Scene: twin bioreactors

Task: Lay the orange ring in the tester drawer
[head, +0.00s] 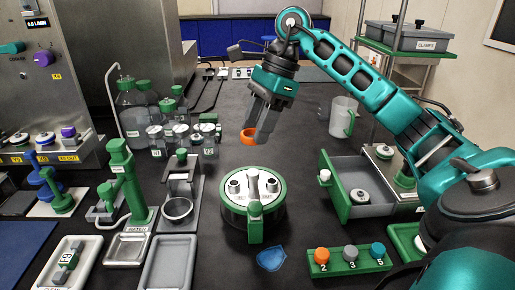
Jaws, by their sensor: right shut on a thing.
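The orange ring (248,135) is held at the fingertips of my right gripper (259,135), above the dark bench near the middle of the head view. The right gripper points down and is shut on the ring; the fingers hide part of the ring. The tester drawer (335,190) has a green front and grey walls, and stands pulled open to the right and nearer than the ring. A round silver piece (360,196) lies inside it. The tester body (385,157) is behind the drawer, partly hidden by my right arm. My left gripper is not in view.
A green-rimmed round vessel (253,212) stands in front of the gripper. Clear bottles (135,120) stand to the left. A clear jug (342,118) stands behind the drawer. A green block with numbered knobs (345,264) is in front of the drawer. Bench around the ring is clear.

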